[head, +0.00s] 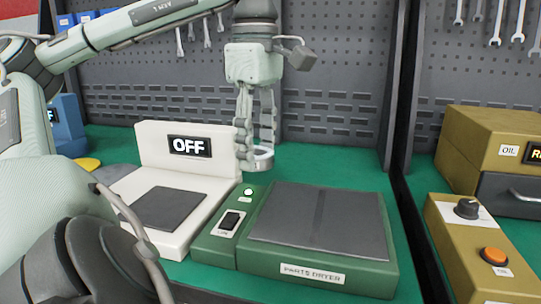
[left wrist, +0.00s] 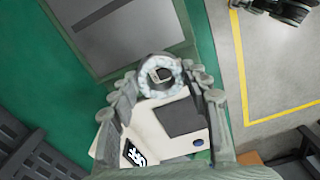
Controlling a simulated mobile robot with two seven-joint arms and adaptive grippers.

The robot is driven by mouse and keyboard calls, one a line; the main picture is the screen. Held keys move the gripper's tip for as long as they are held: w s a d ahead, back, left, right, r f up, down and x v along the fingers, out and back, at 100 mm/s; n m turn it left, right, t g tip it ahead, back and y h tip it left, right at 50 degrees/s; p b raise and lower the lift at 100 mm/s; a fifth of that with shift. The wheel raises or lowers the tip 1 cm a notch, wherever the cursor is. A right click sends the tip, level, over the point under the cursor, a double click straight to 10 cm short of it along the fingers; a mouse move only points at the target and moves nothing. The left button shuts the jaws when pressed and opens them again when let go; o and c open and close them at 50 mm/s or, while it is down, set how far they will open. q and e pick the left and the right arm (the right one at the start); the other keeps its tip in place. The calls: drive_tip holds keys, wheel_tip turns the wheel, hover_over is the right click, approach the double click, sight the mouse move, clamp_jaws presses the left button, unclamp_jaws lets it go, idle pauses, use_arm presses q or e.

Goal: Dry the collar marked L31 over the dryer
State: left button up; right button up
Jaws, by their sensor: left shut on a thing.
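My left gripper (head: 255,148) points down and is shut on a pale ring-shaped collar (head: 264,154), held in the air at the fingertips. The collar (left wrist: 160,91) also shows between the fingers in the left wrist view; its L31 mark cannot be read. In the head view the collar appears above the dryer's back left corner. Through the ring, the left wrist view shows the switch area.
A white device (head: 160,150) with an OFF display and dark pad stands left of the dryer. A tan oil box (head: 490,130) and a tan control box (head: 470,240) with a knob and orange button stand right. Pegboards with wrenches rise behind. The space above the dryer plate is clear.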

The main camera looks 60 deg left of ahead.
use_arm(q)
drive_tip(key=shift+a+r, duration=0.1)
drive_tip(key=shift+r, duration=0.1)
drive_tip(key=shift+w+p, duration=0.3)
drive_tip(key=w+p, duration=0.2)
drive_tip(key=w, duration=0.4)
use_arm(e)
wheel_tip(320, 180, down, 5)
use_arm(q)
drive_tip(key=f+b, duration=0.4)
drive_tip(key=f, duration=0.1)
drive_tip(key=d+f+b, duration=0.1)
drive_tip(key=f+b, duration=0.1)
drive_tip(key=f, duration=0.1)
drive_tip(key=shift+w+f, duration=0.1)
drive_tip(key=shift+w, duration=0.2)
drive_tip(key=shift+f+b, duration=0.3)
drive_tip(key=shift+f, duration=0.05)
use_arm(e)
drive_tip(key=w+d+v, duration=0.1)
drive_tip(key=d+v, duration=0.1)
drive_tip(key=v, duration=1.2)
drive_tip(key=shift+w+r, duration=0.3)
drive_tip(key=shift+r, duration=0.2)
drive_tip(key=shift+r, duration=0.1)
use_arm(q)
drive_tip(key=shift+w+d, duration=0.1)
use_arm(e)
drive_tip(key=shift+a, duration=0.1)
